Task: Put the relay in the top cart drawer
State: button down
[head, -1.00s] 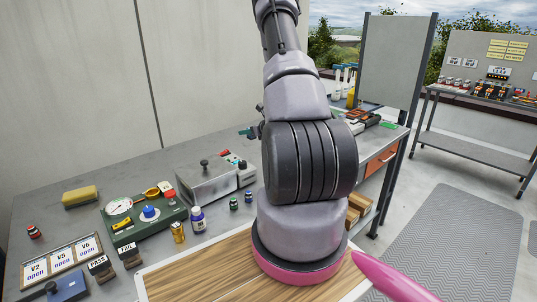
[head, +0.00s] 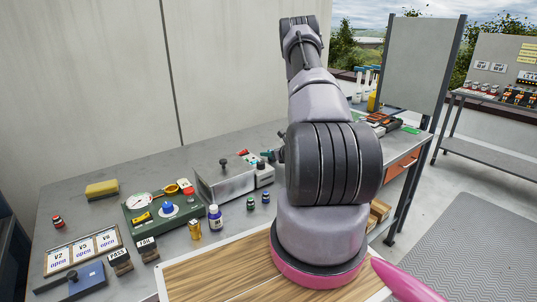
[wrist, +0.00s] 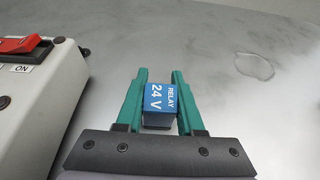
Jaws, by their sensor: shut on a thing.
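In the wrist view my gripper (wrist: 159,80) is shut on the relay (wrist: 159,104), a small blue block marked "RELAY 24 V". The relay sits between the teal fingers over a grey worktop; whether it touches the worktop I cannot tell. In the head view my arm hides most of the gripper; only a bit of teal shows beside the arm, near the metal box, and the relay cannot be made out. An orange-fronted drawer (head: 403,163) shows shut under the right end of the bench; whether it is the cart drawer I cannot tell.
A white switch box (wrist: 35,85) with a red rocker stands close left of my gripper. A metal box (head: 224,176), green gauge panel (head: 160,213), small bottles and a sponge (head: 102,190) occupy the bench (head: 150,172). Open floor (head: 450,235) lies to the right.

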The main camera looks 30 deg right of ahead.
jog(key=shift+f, duration=0.1)
jog(key=c, duration=0.9)
grip_release()
jog(key=o, duration=0.4)
